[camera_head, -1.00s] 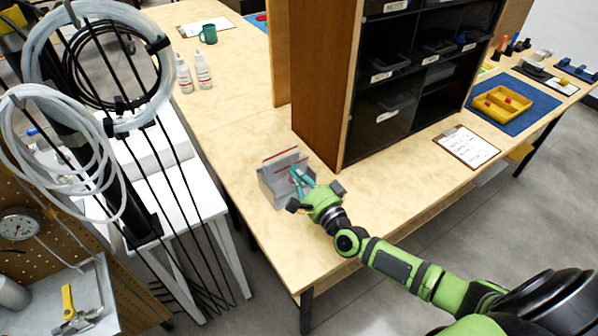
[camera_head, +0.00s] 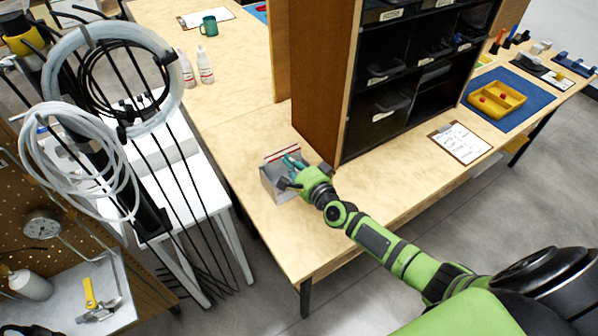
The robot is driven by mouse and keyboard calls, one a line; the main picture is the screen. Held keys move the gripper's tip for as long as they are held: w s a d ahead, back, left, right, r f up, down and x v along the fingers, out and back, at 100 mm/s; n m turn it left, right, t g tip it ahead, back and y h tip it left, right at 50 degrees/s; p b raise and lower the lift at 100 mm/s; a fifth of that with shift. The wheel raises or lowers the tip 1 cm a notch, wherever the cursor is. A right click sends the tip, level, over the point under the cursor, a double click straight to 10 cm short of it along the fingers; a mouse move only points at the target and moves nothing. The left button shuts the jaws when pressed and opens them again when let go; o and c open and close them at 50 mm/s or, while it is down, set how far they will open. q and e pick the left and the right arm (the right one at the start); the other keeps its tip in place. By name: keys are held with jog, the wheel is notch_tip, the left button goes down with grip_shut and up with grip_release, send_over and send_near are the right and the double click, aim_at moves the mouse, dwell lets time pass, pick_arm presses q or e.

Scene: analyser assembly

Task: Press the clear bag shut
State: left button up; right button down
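The clear bag (camera_head: 283,154) has a red line along its top edge and stands in a small grey holder (camera_head: 270,186) near the bench's left edge. A teal-handled tool (camera_head: 293,162) shows at the bag's opening. My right gripper (camera_head: 291,178) is right at the bag and holder, coming from the lower right. Its dark fingers look spread apart, one at the bag's front and one to the right. Whether a finger touches the bag is unclear. The lower part of the bag is hidden by the holder and gripper. My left gripper is not in view.
A wooden shelf unit (camera_head: 323,80) with dark bins stands just behind the bag. A clipboard (camera_head: 460,143) and a yellow tray (camera_head: 497,98) lie to the right. Two white bottles (camera_head: 205,65) and a green mug (camera_head: 208,26) stand at the back left. Bench front is clear.

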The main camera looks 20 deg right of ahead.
jog(key=shift+w+a, duration=0.1)
jog(key=shift+w, duration=0.45)
jog(key=shift+r, duration=0.1)
